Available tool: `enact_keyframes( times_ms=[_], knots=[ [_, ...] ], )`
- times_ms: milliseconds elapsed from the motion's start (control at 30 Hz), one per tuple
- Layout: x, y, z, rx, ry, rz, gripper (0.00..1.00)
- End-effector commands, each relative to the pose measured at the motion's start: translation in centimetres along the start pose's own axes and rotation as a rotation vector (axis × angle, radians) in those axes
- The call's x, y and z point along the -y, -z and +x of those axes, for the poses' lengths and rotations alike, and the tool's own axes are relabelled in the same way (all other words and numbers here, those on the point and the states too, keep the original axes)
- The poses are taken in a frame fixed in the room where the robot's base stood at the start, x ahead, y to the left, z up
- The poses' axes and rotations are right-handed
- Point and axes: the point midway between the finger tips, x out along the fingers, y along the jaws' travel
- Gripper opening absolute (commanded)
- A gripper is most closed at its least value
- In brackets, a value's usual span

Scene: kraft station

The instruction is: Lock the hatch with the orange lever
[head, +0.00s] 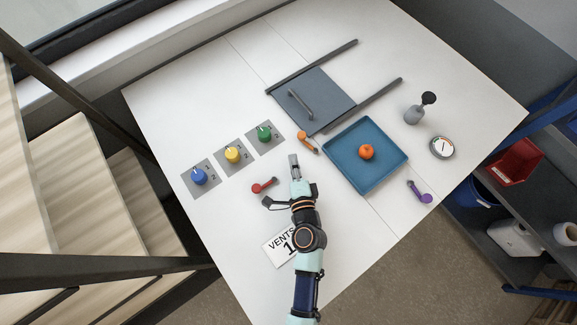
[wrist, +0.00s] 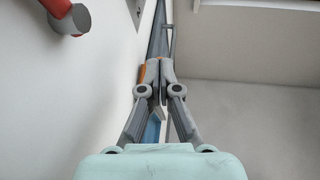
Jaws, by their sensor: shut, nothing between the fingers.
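A bit of the orange lever (wrist: 142,73) shows in the wrist view, partly hidden behind my fingers. The hatch (head: 314,101) is a grey-blue sliding panel with a bar handle (head: 300,104), lying between two dark rails. My gripper (head: 294,160) is shut and empty, a little below and left of the orange lever in the head view. Its closed fingertips (wrist: 159,65) show in the wrist view. I cannot tell whether they touch the lever.
A blue tray (head: 349,180) holding an orange fruit (head: 366,152) lies right of my gripper. A red lever (head: 264,186) is close on the left. Blue, yellow and green knobs (head: 233,155) stand further left; a purple lever (head: 420,192) and gauge (head: 442,147) are at right.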

Motion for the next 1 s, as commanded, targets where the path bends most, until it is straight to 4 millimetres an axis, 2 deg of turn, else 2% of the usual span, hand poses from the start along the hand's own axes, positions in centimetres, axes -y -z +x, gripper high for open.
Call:
enact_keyframes(
  times_ms=[33, 200, 400, 1000],
  knots=[
    [0.0, -0.6, -1.3, 0.001, -0.002, 0.000, 0.00],
    [-0.1, -2.3, -4.8, 0.002, -0.002, 0.000, 0.00],
    [0.1, -3.4, -7.2, 0.002, -0.001, 0.000, 0.00],
    [0.1, -3.6, -7.7, 0.001, -0.001, 0.000, 0.00]
  ],
)
